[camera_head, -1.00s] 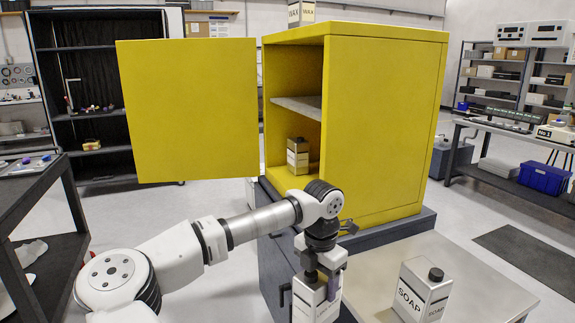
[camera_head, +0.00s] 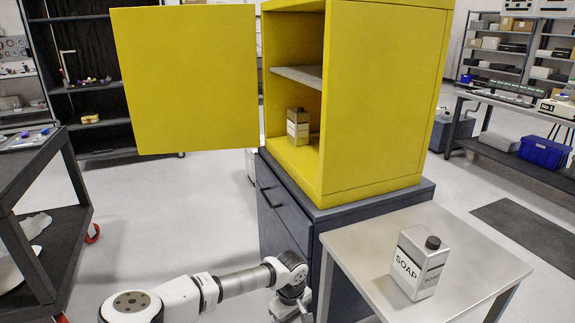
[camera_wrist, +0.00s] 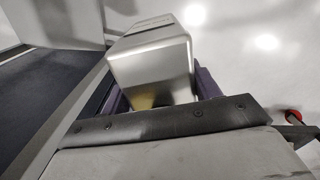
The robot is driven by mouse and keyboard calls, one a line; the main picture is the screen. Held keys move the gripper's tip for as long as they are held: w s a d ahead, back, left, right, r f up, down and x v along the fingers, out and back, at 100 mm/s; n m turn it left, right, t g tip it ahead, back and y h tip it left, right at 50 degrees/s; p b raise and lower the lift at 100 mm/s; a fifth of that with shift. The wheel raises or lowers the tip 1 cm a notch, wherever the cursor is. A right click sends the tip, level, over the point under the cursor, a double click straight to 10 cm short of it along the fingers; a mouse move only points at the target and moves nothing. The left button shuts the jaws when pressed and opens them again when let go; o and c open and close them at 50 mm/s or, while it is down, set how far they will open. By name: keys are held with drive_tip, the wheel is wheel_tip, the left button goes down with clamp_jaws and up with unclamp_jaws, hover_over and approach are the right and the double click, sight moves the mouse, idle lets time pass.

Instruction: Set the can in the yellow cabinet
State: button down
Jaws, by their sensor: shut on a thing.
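The yellow cabinet (camera_head: 378,100) stands open on a dark blue base, its door (camera_head: 185,80) swung out to the left. It has a grey shelf inside. A small box-shaped can (camera_head: 298,126) stands upright on the cabinet floor. My gripper (camera_wrist: 158,88) is shut on a silver box-shaped can (camera_wrist: 150,55), with dark purple fingers on both sides of it. In the head view my wrist is low, in front of the dark blue base, and the held can is cut off below the picture.
A metal table (camera_head: 465,262) at the right bears a SOAP can (camera_head: 418,268). The dark blue base (camera_head: 280,205) has a handle on its left face. A dark cart (camera_head: 40,235) stands at the left. Open floor lies between cart and base.

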drive_tip(key=s+f+m, duration=0.1)
drive_tip(key=f+m, duration=0.1)
drive_tip(key=s+f+m, duration=0.1)
drive_tip(key=f+m, duration=0.1)
drive_tip(key=f, duration=0.1)
drive_tip(key=s+f+m, duration=0.1)
drive_tip(key=f+m, duration=0.1)
drive_tip(key=f, duration=0.1)
drive_tip(key=shift+s+a+f+m, duration=0.1)
drive_tip(key=shift+a+f+m, duration=0.15)
drive_tip(key=shift+a+m, duration=0.15)
drive_tip(key=shift+s+f+m, duration=0.25)
drive_tip(key=shift+f+m, duration=0.3)
drive_tip(key=shift+m, duration=0.05)
